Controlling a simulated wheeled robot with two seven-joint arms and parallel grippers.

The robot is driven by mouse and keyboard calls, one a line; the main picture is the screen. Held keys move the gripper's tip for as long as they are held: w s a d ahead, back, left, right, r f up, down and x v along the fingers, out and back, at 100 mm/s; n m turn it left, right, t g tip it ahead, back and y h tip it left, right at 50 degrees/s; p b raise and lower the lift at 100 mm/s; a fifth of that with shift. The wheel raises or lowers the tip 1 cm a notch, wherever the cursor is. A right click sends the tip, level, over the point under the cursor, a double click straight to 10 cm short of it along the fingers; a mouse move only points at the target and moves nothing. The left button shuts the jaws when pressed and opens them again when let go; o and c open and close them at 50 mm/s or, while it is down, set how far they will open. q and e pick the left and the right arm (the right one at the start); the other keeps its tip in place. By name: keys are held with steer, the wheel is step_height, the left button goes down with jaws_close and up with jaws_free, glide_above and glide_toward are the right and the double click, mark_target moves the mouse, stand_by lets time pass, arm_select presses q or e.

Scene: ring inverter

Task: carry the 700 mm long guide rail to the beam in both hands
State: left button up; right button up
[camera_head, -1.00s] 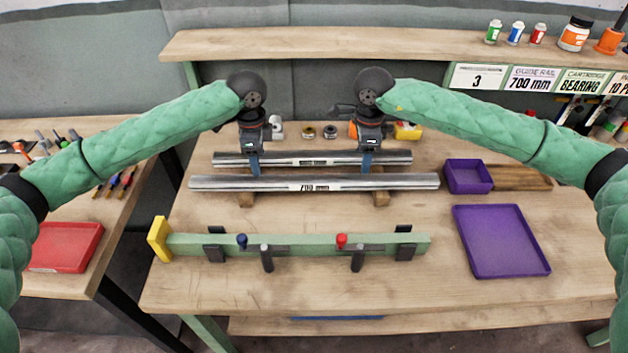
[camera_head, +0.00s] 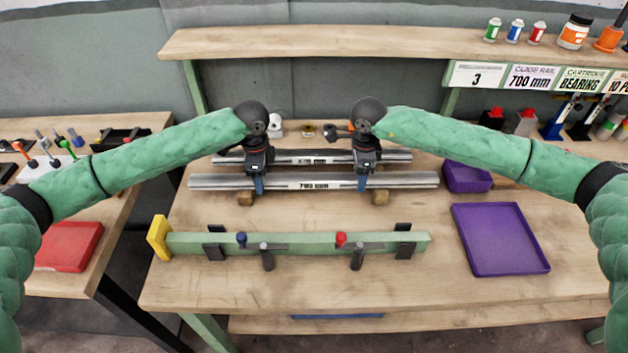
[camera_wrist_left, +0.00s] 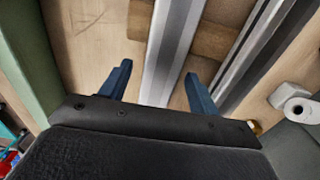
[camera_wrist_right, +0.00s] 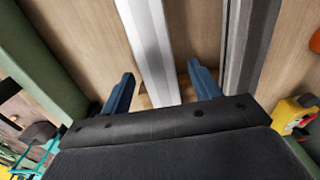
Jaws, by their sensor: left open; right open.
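The 700 mm guide rail (camera_head: 325,183) is the front one of two silver rails, lying left to right on wooden blocks. My left gripper (camera_head: 259,186) is open above its left part. In the left wrist view the rail (camera_wrist_left: 172,45) runs between the two blue fingers. My right gripper (camera_head: 362,184) is open over its right part, and in the right wrist view the rail (camera_wrist_right: 150,45) also passes between the fingers. I cannot tell whether the fingers touch it. The green beam (camera_head: 300,243) lies nearer, with a yellow end stop (camera_head: 158,238) at its left.
A second rail (camera_head: 330,157) lies close behind. The beam carries a blue-knobbed clamp (camera_head: 241,240) and a red-knobbed clamp (camera_head: 341,240). A purple tray (camera_head: 499,239) and a small purple box (camera_head: 467,178) stand at right. Bare tabletop lies between rail and beam.

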arm_select(q)
jaws_close()
arm_select(e)
jaws_close()
arm_select(q)
steer(key=shift+r, duration=0.15)
arm_select(e)
steer(key=shift+w+r, duration=0.1)
steer(key=shift+r, duration=0.05)
arm_select(q)
steer(key=shift+r, duration=0.15)
arm_select(e)
steer(key=shift+r, duration=0.15)
